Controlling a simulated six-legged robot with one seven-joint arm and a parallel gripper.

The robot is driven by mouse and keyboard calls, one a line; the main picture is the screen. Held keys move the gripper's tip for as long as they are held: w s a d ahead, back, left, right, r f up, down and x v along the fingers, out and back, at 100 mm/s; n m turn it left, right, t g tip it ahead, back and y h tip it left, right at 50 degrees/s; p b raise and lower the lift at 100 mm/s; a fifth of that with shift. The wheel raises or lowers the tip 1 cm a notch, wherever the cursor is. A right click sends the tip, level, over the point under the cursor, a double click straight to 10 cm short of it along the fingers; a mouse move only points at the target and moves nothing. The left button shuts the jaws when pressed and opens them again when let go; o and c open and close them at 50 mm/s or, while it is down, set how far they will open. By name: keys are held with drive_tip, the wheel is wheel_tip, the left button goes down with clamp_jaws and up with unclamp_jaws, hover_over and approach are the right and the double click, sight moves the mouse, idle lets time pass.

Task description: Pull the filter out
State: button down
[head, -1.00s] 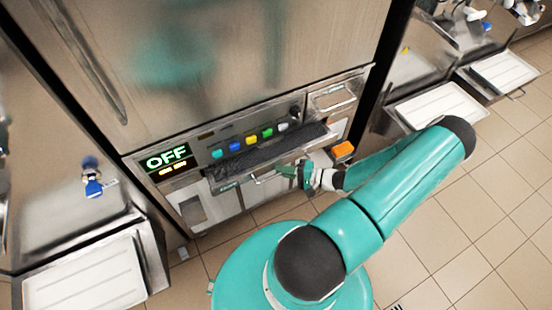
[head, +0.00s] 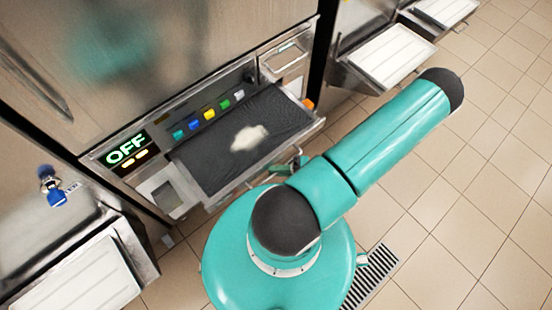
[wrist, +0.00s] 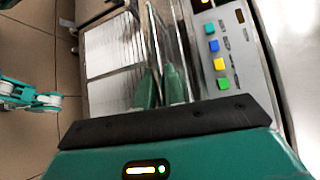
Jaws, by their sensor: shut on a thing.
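The filter (head: 215,155) is a flat dark mesh in a metal frame, slid out of the slot below the coloured buttons of the freezer. A whitish patch lies on its mesh. My gripper (wrist: 162,78) is shut on the filter's front handle; its green fingers stand against a thin metal bar in the wrist view. In the head view my arm hides most of the gripper at the filter's front edge. The mesh is hard to make out in the wrist view.
The freezer's panel shows a lit OFF display (head: 125,149) and several coloured buttons (head: 209,114). White trays stand on both sides, one at the right (head: 392,55). A floor drain (head: 372,275) lies beside my body. The tiled floor at the right is clear.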

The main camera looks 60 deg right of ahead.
drive_tip(key=c, duration=1.5)
unclamp_jaws()
drive_tip(key=shift+d, duration=0.1)
drive_tip(key=v, duration=1.3)
drive_tip(key=shift+s+d+r, duration=0.15)
drive_tip(key=shift+s, duration=0.2)
